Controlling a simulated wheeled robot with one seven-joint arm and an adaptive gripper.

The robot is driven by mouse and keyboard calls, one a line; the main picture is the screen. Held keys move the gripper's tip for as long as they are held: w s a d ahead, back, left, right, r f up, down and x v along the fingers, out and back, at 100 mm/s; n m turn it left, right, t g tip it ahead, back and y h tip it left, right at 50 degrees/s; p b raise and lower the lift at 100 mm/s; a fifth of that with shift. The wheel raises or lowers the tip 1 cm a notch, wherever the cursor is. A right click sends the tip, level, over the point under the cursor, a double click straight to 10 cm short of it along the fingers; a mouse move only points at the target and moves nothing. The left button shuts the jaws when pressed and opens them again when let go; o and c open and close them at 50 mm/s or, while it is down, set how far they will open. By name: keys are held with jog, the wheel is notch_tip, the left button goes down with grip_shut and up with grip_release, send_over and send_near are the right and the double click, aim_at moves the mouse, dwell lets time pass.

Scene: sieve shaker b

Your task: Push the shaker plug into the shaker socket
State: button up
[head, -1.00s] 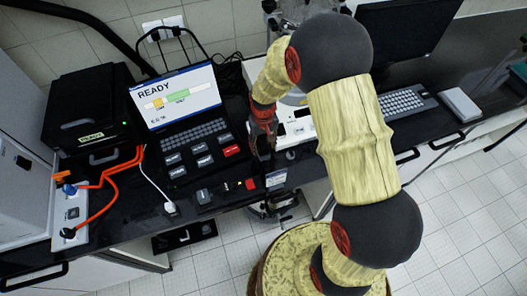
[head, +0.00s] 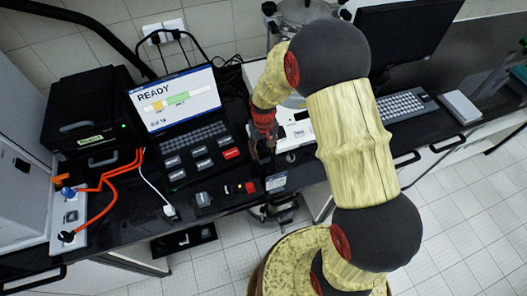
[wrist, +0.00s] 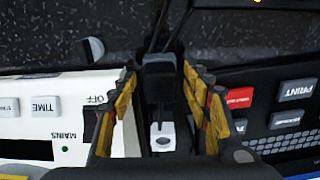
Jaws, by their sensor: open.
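My gripper (wrist: 160,78) is open, with one yellow-and-dark finger on each side in the wrist view. A dark block, seemingly the shaker plug (wrist: 160,84), lies between the fingers, with gaps beside it. A dark cable runs up from it. Below it is a small white piece with a dark hole (wrist: 162,140), which may be the shaker socket; I cannot tell whether the two touch. In the head view my gripper (head: 262,145) points down between laptop and shaker, and the arm hides plug and socket.
The white shaker panel (wrist: 40,110), marked TIME and MAINS, is close on the left in the wrist view. The laptop keys (wrist: 270,112) are close on the right. In the head view, a small grey switch box (head: 204,200) and a white plug (head: 169,210) lie near the bench front.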

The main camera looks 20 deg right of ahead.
aim_at(264, 148)
jog(key=shift+c, duration=1.3)
grip_shut()
jog(key=shift+r, duration=0.1)
jog(key=shift+r+p, duration=1.9)
jog(key=shift+r, duration=1)
jog(key=shift+r, duration=0.15)
jog(key=shift+r+p, duration=0.95)
jog(key=shift+r, duration=0.4)
